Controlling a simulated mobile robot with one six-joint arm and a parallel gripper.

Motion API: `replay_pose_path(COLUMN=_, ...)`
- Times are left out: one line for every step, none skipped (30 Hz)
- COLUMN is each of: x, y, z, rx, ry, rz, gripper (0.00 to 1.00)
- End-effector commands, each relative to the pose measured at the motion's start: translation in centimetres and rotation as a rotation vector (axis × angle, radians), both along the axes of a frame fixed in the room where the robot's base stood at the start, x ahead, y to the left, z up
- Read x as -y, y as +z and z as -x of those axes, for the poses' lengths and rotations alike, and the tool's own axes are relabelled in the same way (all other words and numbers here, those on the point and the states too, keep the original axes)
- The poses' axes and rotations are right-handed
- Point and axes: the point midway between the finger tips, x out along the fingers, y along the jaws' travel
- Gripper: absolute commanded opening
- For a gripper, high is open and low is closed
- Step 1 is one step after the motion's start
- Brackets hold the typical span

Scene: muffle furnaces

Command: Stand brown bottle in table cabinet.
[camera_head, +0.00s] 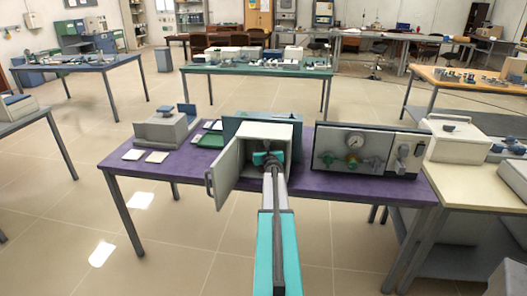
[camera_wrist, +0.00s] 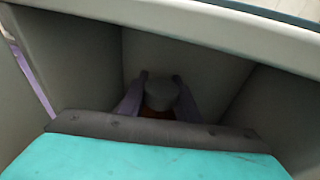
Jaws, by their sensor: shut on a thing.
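The table cabinet (camera_head: 283,134) is a small light-grey box on the purple table, with its door (camera_head: 226,174) swung open to the left. My arm reaches into its opening, and my gripper (camera_head: 268,158) is at the cabinet mouth in the head view. In the wrist view my gripper (camera_wrist: 158,92) is inside the cabinet, its two fingers on either side of the bottle. The brown bottle (camera_wrist: 160,95) shows a grey cap with a little brown below it. It looks upright between the fingers. Its lower part is hidden, so I cannot tell whether it touches the cabinet floor.
The purple table (camera_head: 190,178) also bears a grey instrument (camera_head: 165,130) at left and a gauge panel (camera_head: 365,150) close to the right of the cabinet. The cabinet's walls and top edge (camera_wrist: 200,25) lie close around my gripper.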

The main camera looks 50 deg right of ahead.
Motion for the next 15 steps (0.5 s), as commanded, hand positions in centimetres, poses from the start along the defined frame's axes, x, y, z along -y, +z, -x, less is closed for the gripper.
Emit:
replay_pose_path(x=0.01, y=0.12, z=0.0, rx=0.001, ry=-0.001, rz=0.001, gripper=0.0)
replay_pose_path(x=0.01, y=0.14, z=0.0, rx=0.001, ry=-0.001, rz=0.001, gripper=0.0)
replay_pose_path(x=0.01, y=0.15, z=0.01, rx=0.001, ry=-0.001, rz=0.001, gripper=0.0)
replay_pose_path(x=0.01, y=0.15, z=0.01, rx=0.001, ry=-0.001, rz=0.001, gripper=0.0)
replay_pose_path(x=0.01, y=0.16, z=0.01, rx=0.001, ry=-0.001, rz=0.001, gripper=0.0)
replay_pose_path(x=0.01, y=0.15, z=0.01, rx=0.001, ry=-0.001, rz=0.001, gripper=0.0)
replay_pose_path(x=0.02, y=0.12, z=0.01, rx=0.001, ry=-0.001, rz=0.001, gripper=0.0)
replay_pose_path(x=0.01, y=0.05, z=0.01, rx=0.001, ry=-0.001, rz=0.001, gripper=0.0)
replay_pose_path(x=0.02, y=-0.06, z=0.01, rx=0.001, ry=-0.001, rz=0.001, gripper=0.0)
replay_pose_path(x=0.02, y=-0.13, z=0.01, rx=0.001, ry=-0.001, rz=0.001, gripper=0.0)
replay_pose_path(x=0.02, y=-0.19, z=0.01, rx=0.001, ry=-0.001, rz=0.001, gripper=0.0)
replay_pose_path(x=0.0, y=-0.26, z=0.0, rx=0.0, ry=0.0, rz=0.0, gripper=0.32)
replay_pose_path(x=0.0, y=-0.2, z=0.0, rx=0.0, ry=0.0, rz=0.0, gripper=0.37)
replay_pose_path(x=0.0, y=-0.19, z=0.0, rx=0.0, ry=0.0, rz=0.0, gripper=0.42)
replay_pose_path(x=0.0, y=-0.19, z=0.0, rx=0.0, ry=0.0, rz=0.0, gripper=0.48)
